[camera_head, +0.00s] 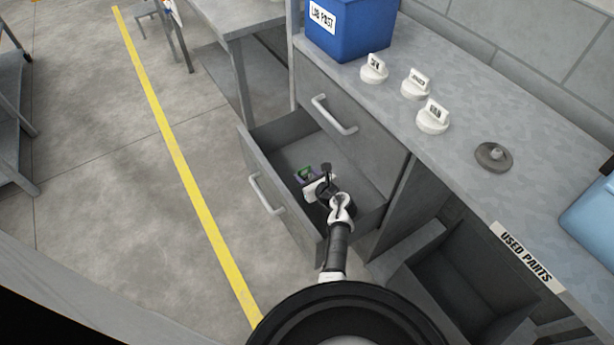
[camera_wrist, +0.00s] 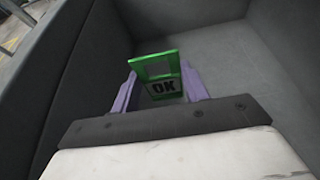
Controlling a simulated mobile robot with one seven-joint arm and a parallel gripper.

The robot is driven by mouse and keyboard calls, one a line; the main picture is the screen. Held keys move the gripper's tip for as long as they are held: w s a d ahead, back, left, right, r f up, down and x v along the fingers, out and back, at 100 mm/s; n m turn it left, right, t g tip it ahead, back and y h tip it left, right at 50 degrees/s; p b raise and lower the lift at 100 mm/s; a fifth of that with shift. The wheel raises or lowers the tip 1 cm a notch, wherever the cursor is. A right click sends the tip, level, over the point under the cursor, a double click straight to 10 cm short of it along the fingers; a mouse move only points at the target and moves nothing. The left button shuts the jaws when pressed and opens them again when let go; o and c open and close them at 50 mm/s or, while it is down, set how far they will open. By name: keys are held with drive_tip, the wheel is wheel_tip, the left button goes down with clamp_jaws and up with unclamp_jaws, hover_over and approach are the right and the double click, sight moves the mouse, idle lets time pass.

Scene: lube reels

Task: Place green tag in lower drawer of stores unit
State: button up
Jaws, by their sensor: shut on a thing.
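The green tag (camera_wrist: 155,68) has a white label reading OK and sits between the two purple fingers of my gripper (camera_wrist: 160,92) in the wrist view. My gripper (camera_head: 308,176) is shut on it, inside the open lower drawer (camera_head: 262,186) of the stores unit. Whether the tag touches the drawer floor I cannot tell.
The upper drawer (camera_head: 318,82) is shut above. On the worktop (camera_head: 455,75) stand a blue box (camera_head: 350,35), several white labelled knobs (camera_head: 433,118) and a grey disc (camera_head: 493,157). An open bin labelled USED PARTS (camera_head: 470,275) is at right. Floor left of the drawer is clear.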

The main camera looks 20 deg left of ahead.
drive_tip(key=shift+f+b, duration=0.5)
drive_tip(key=shift+f, duration=0.15)
drive_tip(key=o, duration=1)
drive_tip(key=shift+c, duration=0.2)
drive_tip(key=shift+r, duration=0.1)
drive_tip(key=shift+r+p, duration=0.55)
drive_tip(key=v, duration=1.2)
